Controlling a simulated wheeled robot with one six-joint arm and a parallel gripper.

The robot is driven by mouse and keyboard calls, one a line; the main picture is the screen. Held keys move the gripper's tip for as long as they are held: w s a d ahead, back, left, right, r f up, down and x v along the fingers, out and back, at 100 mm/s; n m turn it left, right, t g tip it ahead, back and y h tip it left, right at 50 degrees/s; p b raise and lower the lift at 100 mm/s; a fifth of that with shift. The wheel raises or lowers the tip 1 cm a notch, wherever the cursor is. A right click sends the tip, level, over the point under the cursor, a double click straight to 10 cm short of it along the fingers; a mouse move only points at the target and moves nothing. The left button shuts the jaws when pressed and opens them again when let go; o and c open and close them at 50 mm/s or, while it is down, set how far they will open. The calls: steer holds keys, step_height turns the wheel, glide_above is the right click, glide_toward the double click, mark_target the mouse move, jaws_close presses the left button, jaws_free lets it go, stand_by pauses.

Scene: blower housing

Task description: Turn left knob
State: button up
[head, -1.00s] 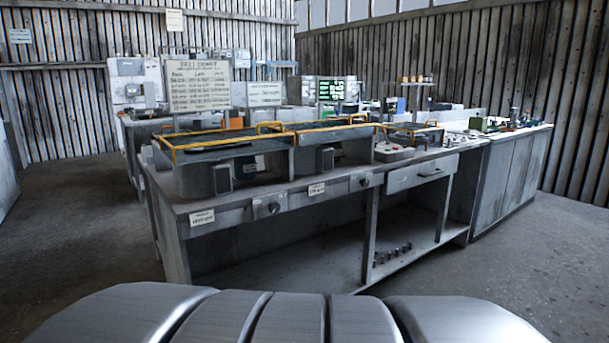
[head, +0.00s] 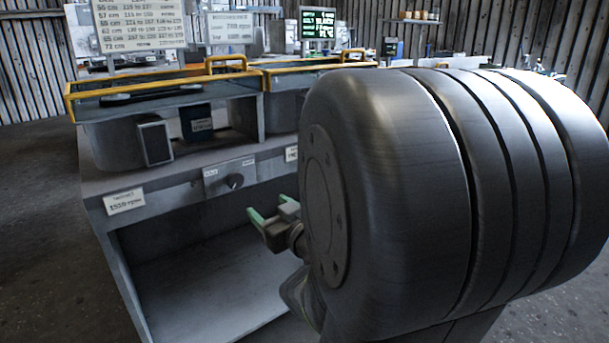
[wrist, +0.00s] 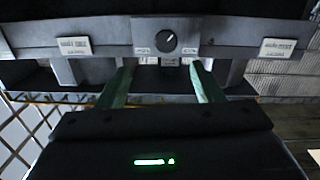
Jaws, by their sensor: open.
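The left knob (head: 235,181) is a small dark round knob on the front rail of the grey bench, below the yellow-edged housing. It also shows in the wrist view (wrist: 166,41), with a pale pointer line tilted to the upper right. My gripper (head: 262,218) is open and empty, with two green fingers. It is in front of the bench, to the lower right of the knob in the head view. In the wrist view my gripper (wrist: 162,78) has its fingers spread on either side below the knob, apart from it.
Small labels flank the knob, and a larger label (head: 124,201) is on the rail to the left. The yellow-framed trough (head: 165,84) stands above. Below the rail is an open shelf (head: 200,290). My own arm hides the bench's right part.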

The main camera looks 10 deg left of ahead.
mark_target(237, 181)
steer(key=shift+y, duration=0.4)
steer(key=b+x, duration=0.1)
steer(key=x, duration=0.6)
steer(key=b+x, duration=0.2)
steer(key=x, duration=0.5)
steer(key=shift+s+a+r, duration=0.15)
steer(key=shift+a+r, duration=0.05)
steer(key=shift+a, duration=0.2)
steer(key=shift+c, duration=0.4)
steer(key=c, duration=0.9)
steer(key=m+p, duration=0.1)
steer(key=m, duration=0.2)
steer(key=shift+p, duration=0.3)
steer(key=shift+m+p, duration=0.6)
steer(key=shift+m, duration=1.4)
